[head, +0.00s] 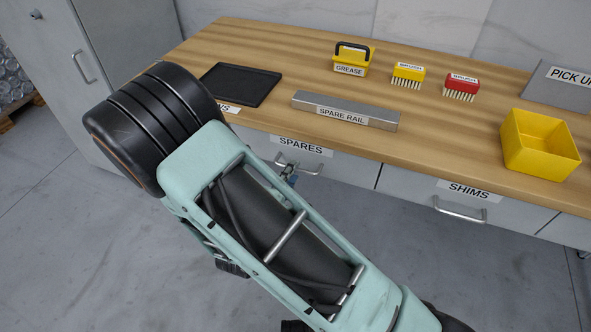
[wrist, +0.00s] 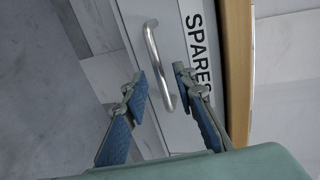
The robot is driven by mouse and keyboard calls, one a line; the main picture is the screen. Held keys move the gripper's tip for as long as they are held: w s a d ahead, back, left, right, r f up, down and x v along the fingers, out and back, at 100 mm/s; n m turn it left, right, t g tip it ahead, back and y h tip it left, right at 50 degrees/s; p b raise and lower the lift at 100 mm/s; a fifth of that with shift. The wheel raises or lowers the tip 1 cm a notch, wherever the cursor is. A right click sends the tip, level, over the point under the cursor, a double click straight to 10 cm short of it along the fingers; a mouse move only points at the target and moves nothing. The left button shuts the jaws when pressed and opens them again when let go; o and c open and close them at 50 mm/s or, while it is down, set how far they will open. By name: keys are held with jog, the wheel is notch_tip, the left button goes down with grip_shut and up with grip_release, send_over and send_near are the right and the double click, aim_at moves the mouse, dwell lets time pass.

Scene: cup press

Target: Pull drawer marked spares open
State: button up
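The drawer marked SPARES (head: 345,172) is a light grey front under the wooden worktop, and it looks closed. Its label (head: 302,147) sits above a silver bar handle (head: 313,170). In the wrist view the handle (wrist: 155,55) runs between the two blue-padded fingers of my gripper (wrist: 160,78). The fingers are apart, one on each side of the bar; contact with it cannot be made out. In the head view my arm hides most of the gripper and the drawer's left part.
The SHIMS drawer (head: 468,190) is to the right, with its own handle. On the worktop (head: 400,143) are a black tray (head: 240,84), the spare rail (head: 345,110), a grease container (head: 352,62), two brushes and a yellow bin (head: 540,142). The floor before the drawers is clear.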

jog(key=shift+x, duration=1.6)
jog(key=shift+c, duration=0.2)
grip_shut()
